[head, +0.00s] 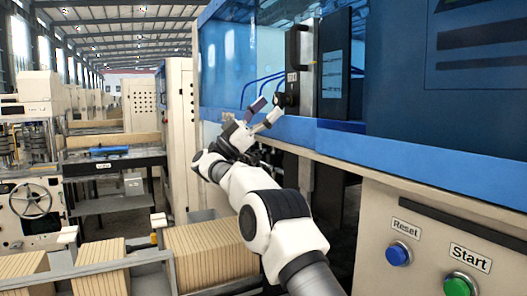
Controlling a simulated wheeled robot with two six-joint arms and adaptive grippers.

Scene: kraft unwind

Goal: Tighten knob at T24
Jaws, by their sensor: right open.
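A black knob (283,100) sticks out to the left from a tall dark housing (292,55) on the blue machine. A small label (292,76) sits on the housing just above it, too small to read surely. My right gripper (267,110) is open, with its two fingers spread towards the knob. The fingertips are just left of and below the knob, and nothing is between them. I cannot tell whether the right finger touches the knob. My left gripper is out of view.
A blue ledge (330,133) runs along the machine below the knob. A blue Reset button (398,253) and a green Start button (458,285) are on the panel at lower right.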

